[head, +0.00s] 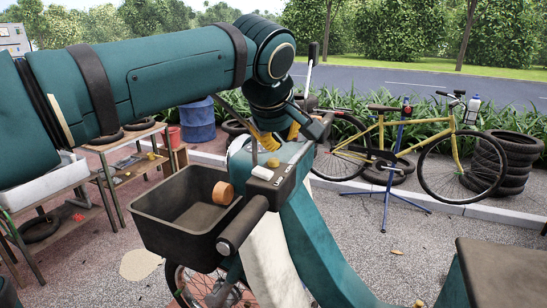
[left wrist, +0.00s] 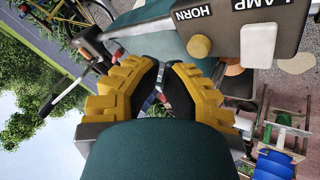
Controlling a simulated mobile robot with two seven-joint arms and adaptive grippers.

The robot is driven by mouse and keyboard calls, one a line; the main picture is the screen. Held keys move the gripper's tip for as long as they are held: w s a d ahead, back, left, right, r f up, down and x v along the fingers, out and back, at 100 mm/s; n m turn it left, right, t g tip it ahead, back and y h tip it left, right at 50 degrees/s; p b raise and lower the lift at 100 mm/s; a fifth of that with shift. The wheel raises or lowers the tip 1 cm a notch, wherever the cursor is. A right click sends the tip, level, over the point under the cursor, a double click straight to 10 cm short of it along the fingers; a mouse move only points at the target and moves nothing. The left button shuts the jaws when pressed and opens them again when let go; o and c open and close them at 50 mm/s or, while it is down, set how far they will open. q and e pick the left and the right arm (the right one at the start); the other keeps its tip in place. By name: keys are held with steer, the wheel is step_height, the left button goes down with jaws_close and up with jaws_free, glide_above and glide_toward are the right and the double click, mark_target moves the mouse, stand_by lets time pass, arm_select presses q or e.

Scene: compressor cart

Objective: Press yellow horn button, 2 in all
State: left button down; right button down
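The yellow horn button (left wrist: 199,46) sits on a grey control box (left wrist: 270,32), beside the printed word HORN; LAMP is printed next to it. In the head view the control box (head: 284,178) is on the handlebar, with the small yellow button (head: 273,162) near its far end. My left gripper (head: 277,143) is just above and beyond the box. In the left wrist view its yellow fingers (left wrist: 164,68) have their black tips drawn close together with nothing between them. The button is apart from the fingertips, to their upper right. My right gripper is not in view.
A dark basket (head: 175,222) with an orange round piece (head: 222,193) hangs in front of the handlebar. A black grip (head: 243,224) points towards me. A yellow bicycle (head: 400,150) on a blue stand and stacked tyres (head: 505,160) are behind. Wooden shelves stand at left.

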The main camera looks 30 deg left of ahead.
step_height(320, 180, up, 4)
steer(key=p, duration=0.3)
steer(key=shift+p, duration=0.35)
stand_by(0.5)
